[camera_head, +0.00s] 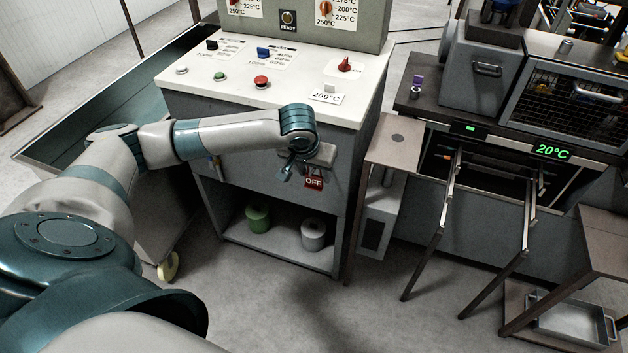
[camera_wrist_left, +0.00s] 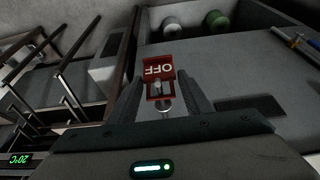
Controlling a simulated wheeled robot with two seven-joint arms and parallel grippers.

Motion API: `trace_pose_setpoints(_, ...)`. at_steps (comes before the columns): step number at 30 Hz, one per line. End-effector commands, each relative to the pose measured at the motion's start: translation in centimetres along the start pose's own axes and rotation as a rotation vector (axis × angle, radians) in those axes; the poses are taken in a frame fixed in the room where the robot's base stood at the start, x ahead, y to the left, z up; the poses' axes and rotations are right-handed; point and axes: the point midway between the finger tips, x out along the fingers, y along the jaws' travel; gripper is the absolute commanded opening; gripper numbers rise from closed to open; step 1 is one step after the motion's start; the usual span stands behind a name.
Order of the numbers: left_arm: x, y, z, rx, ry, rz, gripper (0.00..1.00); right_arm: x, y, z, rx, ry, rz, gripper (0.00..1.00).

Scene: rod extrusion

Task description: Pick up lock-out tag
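The lock-out tag (camera_head: 313,183) is a small red piece with a white "OFF" label, hanging at the front right of the grey machine cabinet. In the left wrist view the tag (camera_wrist_left: 158,73) shows upside down, with a metal ring at its near end. My left gripper (camera_head: 318,168) is right above the tag in the head view, its fingers mostly hidden. In the left wrist view its two dark fingers (camera_wrist_left: 160,82) stand open on either side of the tag, with small gaps. My right gripper is not in view.
The grey cabinet (camera_head: 270,198) has a white control top (camera_head: 210,86) with knobs and buttons. A narrow brown stand (camera_head: 385,150) is close on the right, near the oven with a 20°C display (camera_head: 552,152).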

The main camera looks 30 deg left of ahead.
Motion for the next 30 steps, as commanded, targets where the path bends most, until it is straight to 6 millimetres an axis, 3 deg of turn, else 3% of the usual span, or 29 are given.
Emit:
trace_pose_setpoints(1, 0.0, 0.0, 0.0, 0.000, 0.000, 0.000, 0.32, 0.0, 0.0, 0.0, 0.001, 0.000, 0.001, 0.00)
trace_pose_setpoints(3, 0.0, 0.0, 0.0, 0.000, 0.000, 0.000, 0.17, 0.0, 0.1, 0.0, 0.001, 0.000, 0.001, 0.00)
trace_pose_setpoints(14, -0.2, 0.0, -0.1, 0.000, 0.001, 0.000, 0.17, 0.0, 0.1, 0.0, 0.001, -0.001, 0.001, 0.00)
trace_pose_setpoints(20, -1.3, 0.0, -0.6, -0.001, 0.002, 0.001, 0.17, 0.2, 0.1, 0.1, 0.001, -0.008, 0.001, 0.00)
trace_pose_setpoints(26, -2.3, 0.0, 2.0, 0.002, -0.001, 0.001, 0.17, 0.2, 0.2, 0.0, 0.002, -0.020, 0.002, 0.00)
trace_pose_setpoints(30, -3.5, 0.0, 4.8, 0.003, -0.002, 0.001, 0.17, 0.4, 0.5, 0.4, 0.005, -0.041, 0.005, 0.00)
